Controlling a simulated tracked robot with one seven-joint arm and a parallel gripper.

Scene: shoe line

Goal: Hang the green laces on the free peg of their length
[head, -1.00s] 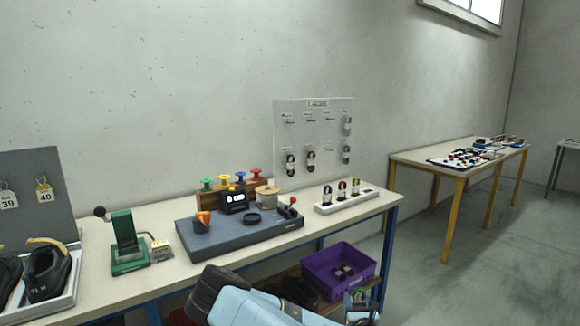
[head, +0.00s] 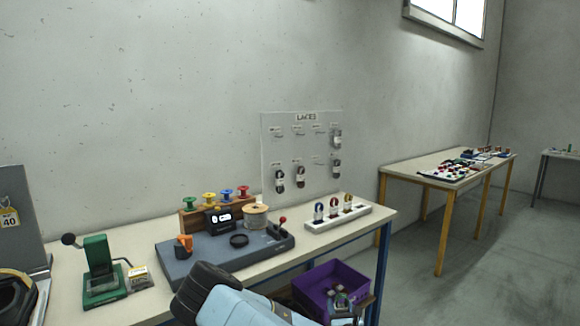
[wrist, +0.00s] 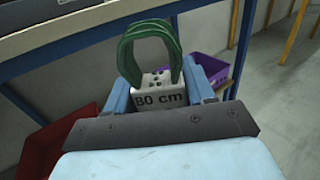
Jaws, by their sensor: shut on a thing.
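The green laces (wrist: 150,45) form an upright loop on a white card (wrist: 160,98) reading "80 cm". My gripper (wrist: 162,92) is shut on this card, with the loop standing up beyond the jaws. In the head view my gripper (head: 345,308) is low, in front of the purple crate at the bench's right end. The white LACES board (head: 303,150) stands at the back of the bench. Laces hang at its lower left, lower right and upper right. Other pegs look bare, including one in the lower row between hanging laces. The peg labels are too small to read.
The purple crate (head: 322,277) sits below the bench top. A white rack (head: 338,217) with three lace bundles stands before the board. A grey machine base (head: 205,257) and a green press (head: 98,268) stand further left. A red bin (wrist: 50,143) shows in the wrist view.

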